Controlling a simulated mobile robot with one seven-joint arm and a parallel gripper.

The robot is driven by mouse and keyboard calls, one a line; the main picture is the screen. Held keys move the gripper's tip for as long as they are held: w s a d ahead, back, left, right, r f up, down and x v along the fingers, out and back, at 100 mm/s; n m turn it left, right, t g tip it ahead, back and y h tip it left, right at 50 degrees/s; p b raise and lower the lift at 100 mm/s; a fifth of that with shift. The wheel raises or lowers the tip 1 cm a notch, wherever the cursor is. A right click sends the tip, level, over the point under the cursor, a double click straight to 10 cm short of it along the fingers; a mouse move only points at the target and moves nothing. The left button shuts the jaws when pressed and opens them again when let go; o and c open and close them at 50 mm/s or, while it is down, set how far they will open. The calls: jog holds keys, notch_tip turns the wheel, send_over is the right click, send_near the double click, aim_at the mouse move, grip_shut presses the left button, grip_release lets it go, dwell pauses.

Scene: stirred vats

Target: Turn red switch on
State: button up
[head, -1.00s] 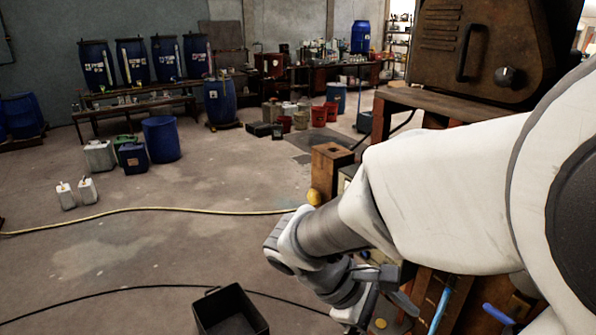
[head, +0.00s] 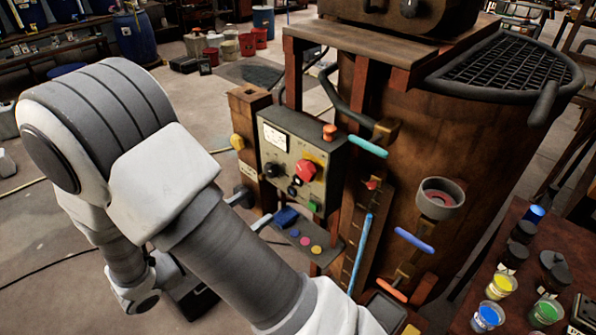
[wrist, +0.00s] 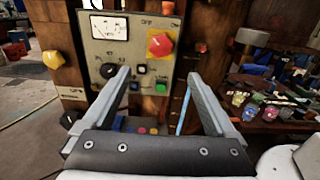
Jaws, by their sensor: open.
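The red switch (head: 306,170) is a red knob on the grey control panel (head: 325,160), beside the vat. In the wrist view the red switch (wrist: 160,44) sits at the panel's upper right, with OFF and ON lettering above it. My gripper (head: 252,209) is at the panel's lower left in the head view. In the wrist view my gripper (wrist: 158,75) is open and empty, its fingers spread below the red switch and apart from it. The panel (wrist: 110,50) also carries a dial gauge, a black knob and small buttons.
A yellow knob (head: 237,141) is on the post left of the panel. The rusty vat (head: 440,130) stands right of it, with coloured handles and a cup-shaped fitting (head: 440,198). A small table with paint pots (head: 500,286) is at right. Open floor lies at left.

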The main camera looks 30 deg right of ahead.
aim_at(303, 174)
jog(key=p+x, duration=0.2)
jog(key=x, duration=1.3)
jog(key=shift+d, duration=0.2)
jog(key=shift+c, duration=0.2)
jog(key=c, duration=1.3)
jog(key=shift+c, duration=0.2)
